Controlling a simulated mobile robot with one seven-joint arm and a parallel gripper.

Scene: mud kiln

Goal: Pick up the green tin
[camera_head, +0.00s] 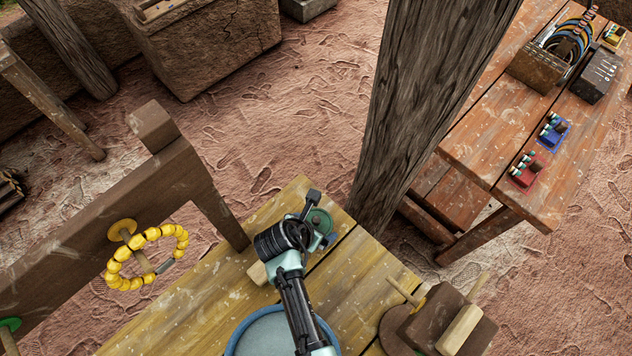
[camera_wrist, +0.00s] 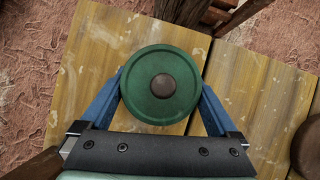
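The green tin (camera_wrist: 162,105) is round, with a rimmed green lid and a dark brown knob, seen from above in the wrist view. It stands upright near the far corner of the yellowish wooden table. In the head view the tin (camera_head: 320,218) is partly hidden by my gripper (camera_head: 312,225). The blue fingers of my gripper (camera_wrist: 162,88) are spread wide, one on each side of the tin. They lie very close to its rim; whether they touch it I cannot tell.
A wooden post (camera_head: 420,100) rises just beyond the table (camera_head: 200,315). A blue-rimmed round vessel (camera_head: 265,335) and a brown wooden block piece (camera_head: 438,318) are nearer. Yellow beads (camera_head: 118,268) hang on a wooden frame at left. Another table (camera_head: 500,130) holds small items.

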